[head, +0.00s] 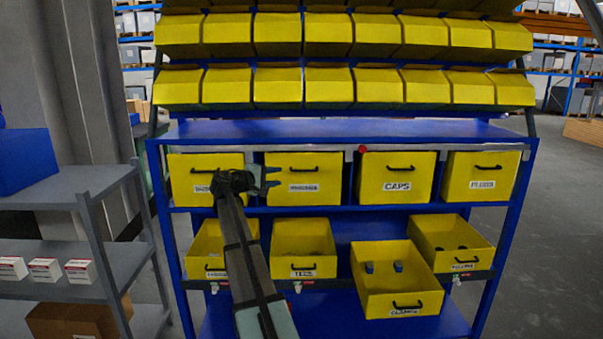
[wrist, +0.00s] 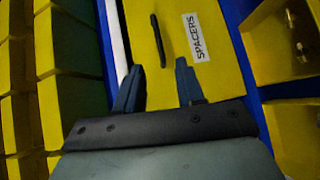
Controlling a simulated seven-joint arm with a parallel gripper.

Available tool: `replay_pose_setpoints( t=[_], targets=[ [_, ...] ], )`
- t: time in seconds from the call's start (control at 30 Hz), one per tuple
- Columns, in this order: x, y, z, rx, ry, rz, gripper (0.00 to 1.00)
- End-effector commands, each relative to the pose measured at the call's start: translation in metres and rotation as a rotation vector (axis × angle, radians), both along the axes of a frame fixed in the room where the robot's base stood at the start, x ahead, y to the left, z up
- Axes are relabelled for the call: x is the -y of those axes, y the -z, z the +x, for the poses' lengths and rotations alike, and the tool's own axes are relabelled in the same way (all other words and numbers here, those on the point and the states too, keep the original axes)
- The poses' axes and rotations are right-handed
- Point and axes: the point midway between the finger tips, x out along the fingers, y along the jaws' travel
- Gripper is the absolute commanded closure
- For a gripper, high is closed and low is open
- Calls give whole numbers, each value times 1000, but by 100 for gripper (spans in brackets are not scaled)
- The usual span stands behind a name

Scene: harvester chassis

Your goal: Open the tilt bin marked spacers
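The spacers bin (wrist: 210,85) is a yellow drawer front with a black bar handle (wrist: 160,40) and a white label reading SPACERS (wrist: 201,38). In the head view it appears to be the second bin from the left in the upper drawer row (head: 325,199), pushed in like its neighbours, its label too blurred to read there. My gripper (head: 268,177) is in front of the left part of this bin, pointing right toward the handle. In the wrist view my gripper (wrist: 157,77) is open and empty, its blue-grey fingers apart and short of the handle. Contact is not visible.
The caps bin (head: 397,200) and another shut bin (head: 480,190) stand to the right. Below, the tees bin (head: 303,255) and several others sit open-topped; the clamps bin (head: 395,290) juts out. A blue ledge (head: 340,131) runs above. A grey shelf (head: 70,185) stands at left.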

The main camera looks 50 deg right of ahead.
Motion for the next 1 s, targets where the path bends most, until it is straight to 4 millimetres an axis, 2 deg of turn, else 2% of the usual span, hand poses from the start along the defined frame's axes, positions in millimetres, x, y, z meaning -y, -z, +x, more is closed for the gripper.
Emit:
replay_pose_setpoints(
  t=[0.23,0.37,1.0],
  targets=[
    [2,-3,0,-105,-16,-16,62],
    [12,-1,0,-110,-16,-15,62],
    [115,13,-1,-108,-15,-13,62]
  ],
)
